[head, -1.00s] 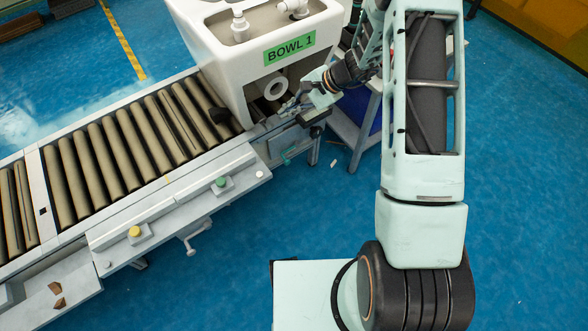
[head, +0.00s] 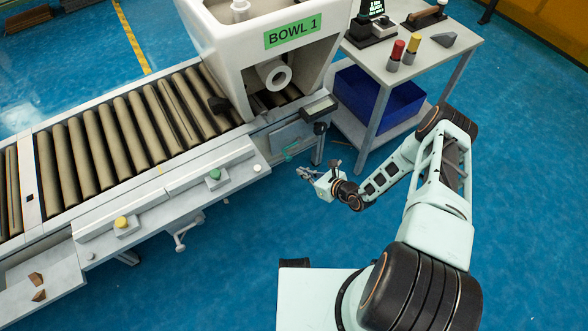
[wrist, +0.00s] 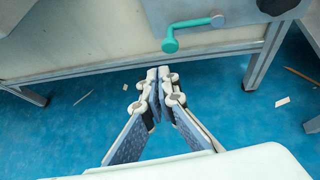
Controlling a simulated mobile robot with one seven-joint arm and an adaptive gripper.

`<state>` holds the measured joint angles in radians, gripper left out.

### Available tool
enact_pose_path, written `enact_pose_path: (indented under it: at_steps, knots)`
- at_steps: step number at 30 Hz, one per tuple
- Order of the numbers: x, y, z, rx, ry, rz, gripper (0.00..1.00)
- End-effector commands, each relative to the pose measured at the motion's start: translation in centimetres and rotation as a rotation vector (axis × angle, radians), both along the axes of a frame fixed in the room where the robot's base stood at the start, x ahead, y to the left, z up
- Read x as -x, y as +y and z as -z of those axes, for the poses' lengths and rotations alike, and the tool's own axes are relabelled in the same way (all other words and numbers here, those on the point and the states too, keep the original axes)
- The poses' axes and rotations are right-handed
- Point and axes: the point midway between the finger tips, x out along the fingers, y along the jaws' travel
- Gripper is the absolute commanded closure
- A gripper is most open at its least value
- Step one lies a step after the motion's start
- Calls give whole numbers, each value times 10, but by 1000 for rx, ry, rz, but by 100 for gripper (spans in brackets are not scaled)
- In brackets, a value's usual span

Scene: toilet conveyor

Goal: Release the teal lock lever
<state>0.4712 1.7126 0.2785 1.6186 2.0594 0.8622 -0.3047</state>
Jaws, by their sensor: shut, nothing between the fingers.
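The teal lock lever (wrist: 190,27) shows at the top of the wrist view, on the side of the conveyor frame. Its knob hangs at the left end and its arm runs right to a pale pivot. In the head view the lever (head: 291,153) is small, on the conveyor's end below the bowl. My gripper (wrist: 158,72) is shut and empty, its fingertips together below the lever and apart from it. In the head view my gripper (head: 305,173) is over the blue floor, just below and right of the lever.
The conveyor (head: 110,140) carries the white BOWL 1 unit (head: 262,50). A grey cart (head: 410,62) with a blue bin (head: 385,100) stands to the right. A black-knobbed post (head: 319,130) stands close to the lever.

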Motion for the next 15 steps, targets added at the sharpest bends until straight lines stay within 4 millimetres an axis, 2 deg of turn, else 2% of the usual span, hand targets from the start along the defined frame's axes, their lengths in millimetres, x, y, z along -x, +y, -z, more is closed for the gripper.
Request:
enact_pose_path:
  at_steps: [1,6,15]
  knots:
    - [5,-1,16,-24,27,50,100]
    - [13,-5,39,-67,83,154,100]
    - [15,-6,45,-78,100,185,100]
